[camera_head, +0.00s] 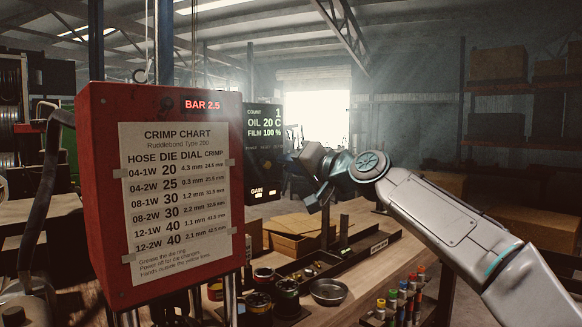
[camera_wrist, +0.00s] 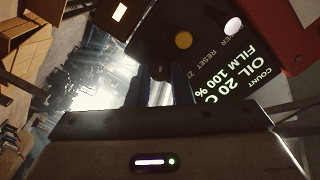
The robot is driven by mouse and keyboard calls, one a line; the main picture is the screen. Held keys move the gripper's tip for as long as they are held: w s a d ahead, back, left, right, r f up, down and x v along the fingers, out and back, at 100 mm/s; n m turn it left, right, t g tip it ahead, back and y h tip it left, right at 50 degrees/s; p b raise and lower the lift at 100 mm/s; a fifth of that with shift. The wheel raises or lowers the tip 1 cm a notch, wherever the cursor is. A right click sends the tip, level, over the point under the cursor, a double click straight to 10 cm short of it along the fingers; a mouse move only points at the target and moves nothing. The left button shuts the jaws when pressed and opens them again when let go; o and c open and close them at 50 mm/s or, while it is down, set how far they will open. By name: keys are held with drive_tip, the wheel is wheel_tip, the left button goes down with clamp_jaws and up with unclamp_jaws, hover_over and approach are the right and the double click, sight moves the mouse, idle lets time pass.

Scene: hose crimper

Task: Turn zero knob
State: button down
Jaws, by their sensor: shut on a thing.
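The black control panel (camera_head: 264,150) stands behind the red crimp chart box in the head view, its lit screen reading COUNT 1, OIL 20 C, FILM 100 %. In the wrist view the panel (camera_wrist: 205,20) appears tilted, with RESET and a label starting with Z cut off by my fingers. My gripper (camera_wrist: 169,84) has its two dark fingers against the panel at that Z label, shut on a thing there. The zero knob itself is mostly hidden between the fingers, and its turn angle cannot be read. A yellow button (camera_wrist: 183,40) and a white button (camera_wrist: 234,27) show nearby.
The red box (camera_head: 95,190) with the crimp chart and BAR 2.5 display stands close at left. Below, the wooden bench (camera_head: 355,275) holds a metal bowl (camera_head: 328,291), dark cans (camera_head: 287,298) and a rack of colored-cap bottles (camera_head: 403,300). Shelves with boxes stand at right.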

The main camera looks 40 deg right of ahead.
idle(0.3)
drive_tip(key=c, duration=1.6)
unclamp_jaws()
drive_tip(key=shift+o, duration=0.2)
drive_tip(key=s+d+b, duration=0.1)
drive_tip(key=s+b, duration=0.1)
drive_tip(key=s, duration=1.2)
drive_tip(key=shift+b, duration=0.35)
drive_tip(key=shift+w, duration=0.1)
